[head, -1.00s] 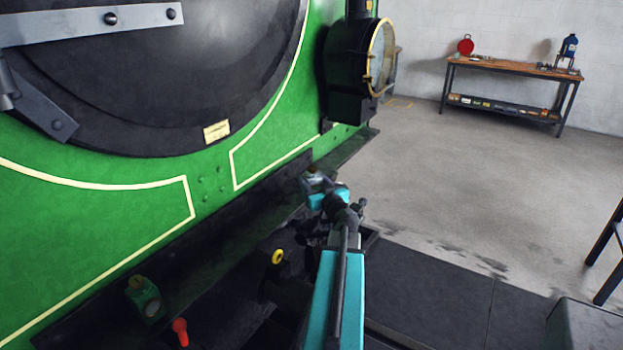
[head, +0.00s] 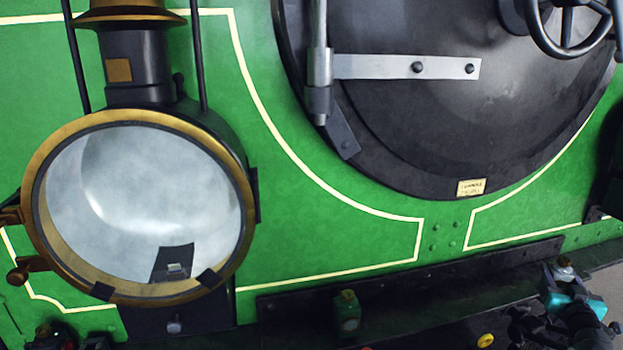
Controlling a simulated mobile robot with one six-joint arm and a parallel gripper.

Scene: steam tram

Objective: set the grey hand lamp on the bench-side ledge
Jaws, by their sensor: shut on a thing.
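The grey hand lamp (head: 564,268) is small at the lower right of the head view, at the tip of my arm. My gripper (head: 558,284) is shut on it, in front of the black ledge along the tram's green front. The fingers are small and dark, and much of the lamp is hidden. I cannot tell whether the lamp touches anything below.
A green hand lamp (head: 347,313) stands on the middle ledge. The big brass-rimmed headlamp (head: 140,210) fills the left. A yellow-ended part (head: 485,341) shows at the bottom. Another small lamp (head: 45,336) is at the lower left, cut off by the frame.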

